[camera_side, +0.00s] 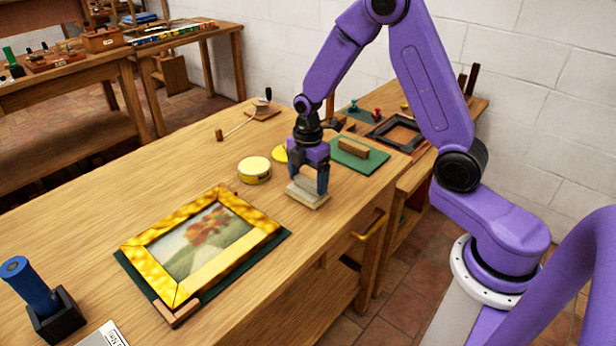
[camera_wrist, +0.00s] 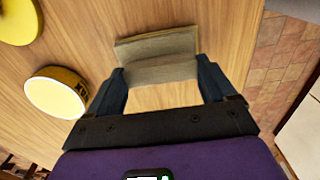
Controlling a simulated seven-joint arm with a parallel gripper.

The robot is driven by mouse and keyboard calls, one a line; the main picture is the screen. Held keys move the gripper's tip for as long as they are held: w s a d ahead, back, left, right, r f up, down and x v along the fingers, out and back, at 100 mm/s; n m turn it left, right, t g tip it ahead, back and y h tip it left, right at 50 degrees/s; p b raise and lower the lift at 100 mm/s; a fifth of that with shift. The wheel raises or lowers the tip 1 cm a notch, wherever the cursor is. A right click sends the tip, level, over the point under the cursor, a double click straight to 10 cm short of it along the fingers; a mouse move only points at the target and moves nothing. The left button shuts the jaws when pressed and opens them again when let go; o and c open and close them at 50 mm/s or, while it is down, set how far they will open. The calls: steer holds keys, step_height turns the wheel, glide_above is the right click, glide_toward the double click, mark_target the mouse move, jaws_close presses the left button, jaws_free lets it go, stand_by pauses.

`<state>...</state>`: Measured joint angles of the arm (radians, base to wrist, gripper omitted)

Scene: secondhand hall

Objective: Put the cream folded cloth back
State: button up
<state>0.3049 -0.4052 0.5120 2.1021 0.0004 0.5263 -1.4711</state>
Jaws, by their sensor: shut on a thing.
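The cream folded cloth (camera_side: 309,192) is between the fingers of my gripper (camera_side: 309,183), near the right edge of the wooden bench. In the wrist view the cloth (camera_wrist: 158,48) lies across the space between the two fingertips of my gripper (camera_wrist: 160,84), which are shut on it. The cloth is at or just above the bench top; I cannot tell if it touches. Part of the cloth is hidden behind the fingers in the side view.
A yellow round tin (camera_side: 254,170) stands left of my gripper, also in the wrist view (camera_wrist: 52,94). A green mat (camera_side: 376,160) with a brown block (camera_side: 353,147) lies behind. A gold-framed picture (camera_side: 268,231) lies in front on the left. Bare wood surrounds the cloth.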

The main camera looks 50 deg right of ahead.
mark_target(308, 181)
steer(key=shift+f, duration=0.15)
steer(key=o, duration=1)
step_height(308, 181, up, 12)
steer(key=s+a+m, duration=0.1)
steer(key=s+a, duration=0.1)
steer(key=s, duration=0.7)
steer(key=s+a+m, duration=0.2)
steer(key=s, duration=0.8)
steer(key=s+a+r+m, duration=0.1)
steer(key=s+a+m, duration=0.1)
steer(key=s, duration=0.7)
steer(key=shift+s, duration=0.35)
